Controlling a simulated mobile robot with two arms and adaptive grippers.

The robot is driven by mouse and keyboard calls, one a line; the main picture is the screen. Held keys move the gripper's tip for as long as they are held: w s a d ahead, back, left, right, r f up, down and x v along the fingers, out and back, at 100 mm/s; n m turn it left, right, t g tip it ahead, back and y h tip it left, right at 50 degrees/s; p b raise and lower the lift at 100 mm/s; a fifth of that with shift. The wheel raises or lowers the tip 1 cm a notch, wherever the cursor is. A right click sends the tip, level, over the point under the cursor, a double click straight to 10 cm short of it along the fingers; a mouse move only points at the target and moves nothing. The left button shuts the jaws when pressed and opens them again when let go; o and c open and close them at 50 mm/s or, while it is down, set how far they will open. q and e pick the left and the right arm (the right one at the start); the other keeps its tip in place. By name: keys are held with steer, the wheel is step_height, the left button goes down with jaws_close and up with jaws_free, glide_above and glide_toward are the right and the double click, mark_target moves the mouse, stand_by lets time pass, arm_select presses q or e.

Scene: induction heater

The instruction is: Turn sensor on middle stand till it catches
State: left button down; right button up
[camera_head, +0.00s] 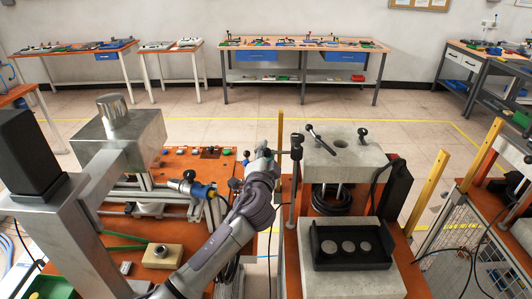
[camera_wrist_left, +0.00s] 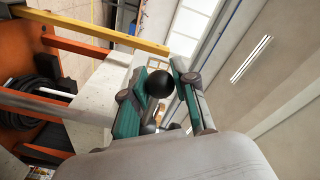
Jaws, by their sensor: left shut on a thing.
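The middle stand is a thin grey post (camera_head: 292,195) beside the concrete block. The black sensor head (camera_head: 297,142) sits on top of it, with a thin rod reaching left towards my gripper. My left gripper (camera_head: 264,153) is at the left of this head, at about the same height. In the left wrist view a black ball (camera_wrist_left: 160,84) sits between the green-padded fingers of the left gripper (camera_wrist_left: 157,97), which are shut on it. The ball appears to belong to the sensor; its joint with the rod is hidden. My right gripper is out of view.
The concrete block (camera_head: 350,165) carries a black lever (camera_head: 319,139) and a knob (camera_head: 362,133). A lower block with a black tray (camera_head: 318,262) stands in front. A yellow post (camera_head: 280,122) rises behind the gripper. A metal machine (camera_head: 60,215) stands left.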

arm_select(q)
steer(key=shift+w+a+r+m+h+p, duration=0.1)
steer(key=shift+w+m+h+p, duration=0.45)
steer(key=shift+m+h, duration=0.4)
steer(key=shift+w+d+m+g+h+p, duration=0.1)
steer(key=shift+w+m+g+h+p, duration=0.2)
steer(key=shift+h, duration=0.35)
steer(key=shift+w+d+m+g+h+p, duration=0.15)
steer(key=shift+w+m+g+h, duration=0.1)
steer(key=shift+h, duration=0.35)
steer(key=shift+s, duration=0.1)
